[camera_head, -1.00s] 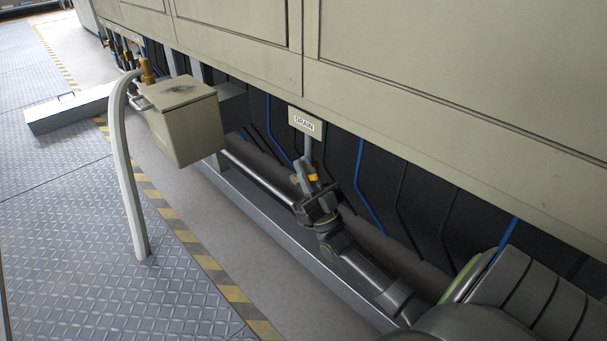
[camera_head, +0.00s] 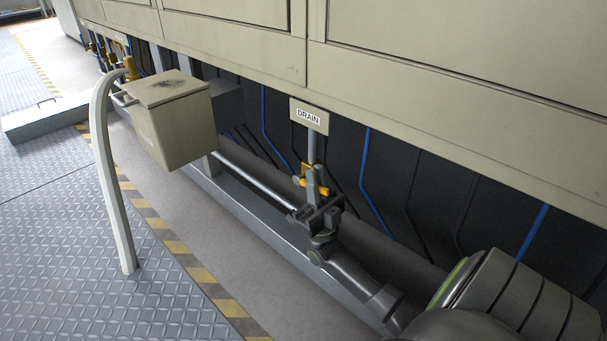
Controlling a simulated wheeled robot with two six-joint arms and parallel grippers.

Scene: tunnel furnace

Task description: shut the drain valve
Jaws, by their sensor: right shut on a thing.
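The drain valve (camera_head: 308,170) sits on a grey vertical pipe below a white plate marked DRAIN (camera_head: 308,117). Yellow parts of the valve show just above my gripper. My right gripper (camera_head: 318,196) reaches up from the lower right and is shut on the valve's handle, whose yellow part (camera_head: 321,189) shows between and beside the fingers. The fingers hide part of the handle, so its exact angle is hard to tell. My left gripper is not in view.
A beige box (camera_head: 171,118) stands left of the valve, beside a curved pale post (camera_head: 112,185). A grey beam (camera_head: 262,222) runs along the floor under the furnace panels (camera_head: 450,110). Blue and black lines hang behind the valve.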

